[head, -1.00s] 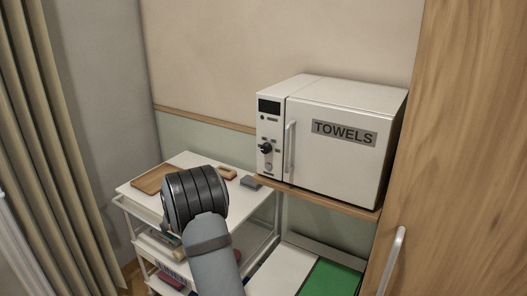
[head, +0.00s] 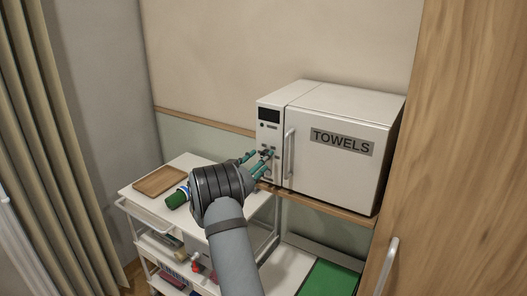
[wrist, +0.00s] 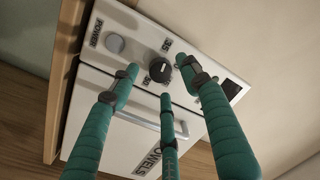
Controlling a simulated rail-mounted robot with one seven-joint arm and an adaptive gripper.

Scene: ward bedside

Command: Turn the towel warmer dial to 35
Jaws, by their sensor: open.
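The towel warmer (head: 340,160) is a white box on a wooden shelf, its door lettered TOWELS. The black dial (wrist: 161,71) is on its narrow control panel, between small printed marks that I cannot read surely. In the head view my fingers cover the dial. My gripper (head: 263,160) has teal fingers, spread open and empty, in front of the panel. In the wrist view the fingertips stand around the dial, one on each side and one toward the door handle. I cannot tell whether any touches it. The dial's pointer setting is not readable.
A round grey power button (wrist: 115,44) sits beside the dial. The door handle (head: 289,153) stands out close to the fingers. A white cart (head: 142,200) below holds a wooden tray (head: 160,180) and a green container (head: 177,197). A wooden cabinet (head: 460,140) stands at the right.

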